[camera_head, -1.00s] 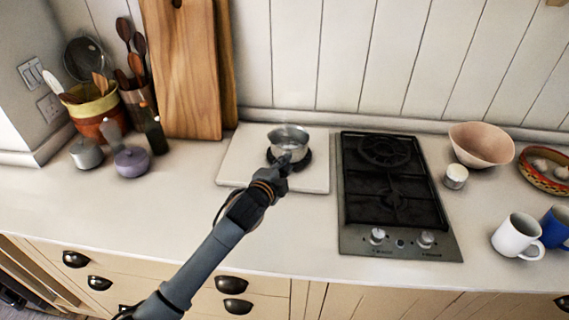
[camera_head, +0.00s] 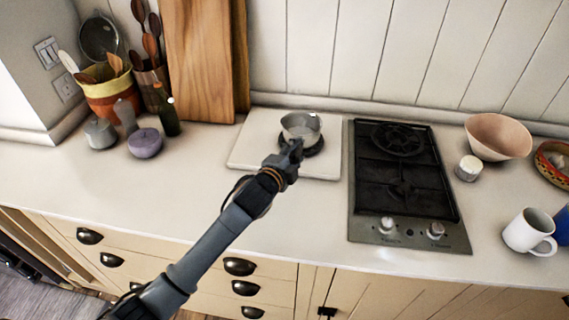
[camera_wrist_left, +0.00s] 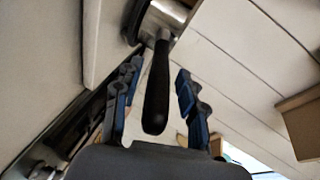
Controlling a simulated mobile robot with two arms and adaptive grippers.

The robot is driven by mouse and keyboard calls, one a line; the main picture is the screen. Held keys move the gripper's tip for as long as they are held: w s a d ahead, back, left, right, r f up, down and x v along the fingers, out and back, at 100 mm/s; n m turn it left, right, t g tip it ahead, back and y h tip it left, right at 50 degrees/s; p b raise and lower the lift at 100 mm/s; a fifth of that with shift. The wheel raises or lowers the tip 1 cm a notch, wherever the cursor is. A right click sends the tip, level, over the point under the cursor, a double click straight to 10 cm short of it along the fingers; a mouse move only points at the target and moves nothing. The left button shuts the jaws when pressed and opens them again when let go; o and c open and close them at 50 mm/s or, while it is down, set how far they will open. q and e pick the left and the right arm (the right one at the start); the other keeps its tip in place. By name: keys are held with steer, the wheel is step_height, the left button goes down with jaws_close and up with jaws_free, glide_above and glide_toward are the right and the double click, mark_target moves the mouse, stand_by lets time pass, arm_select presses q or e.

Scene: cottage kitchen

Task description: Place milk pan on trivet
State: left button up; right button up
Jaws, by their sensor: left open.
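The milk pan (camera_head: 301,124), a small metal pan, is at the black round trivet (camera_head: 314,150) on the white board. It looks slightly tilted; whether its base rests flat on the trivet is hard to tell. In the left wrist view the pan (camera_wrist_left: 165,17) shows at the top, with its black handle (camera_wrist_left: 157,95) pointing back toward my gripper. My left gripper (camera_head: 292,149) is at the handle side of the pan. In the wrist view its fingers (camera_wrist_left: 159,70) are open on either side of the handle, with gaps visible. My right gripper is not in view.
The white board (camera_head: 252,150) lies left of the black gas hob (camera_head: 402,180). Wooden cutting boards (camera_head: 203,60) lean behind it. A pink bowl (camera_head: 497,137), a small white pot (camera_head: 468,168) and a white mug (camera_head: 530,232) stand right. The front left counter is clear.

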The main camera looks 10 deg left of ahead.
arm_select(q)
steer(key=b+v, duration=0.1)
steer(key=v, duration=1)
steer(key=shift+f, duration=0.1)
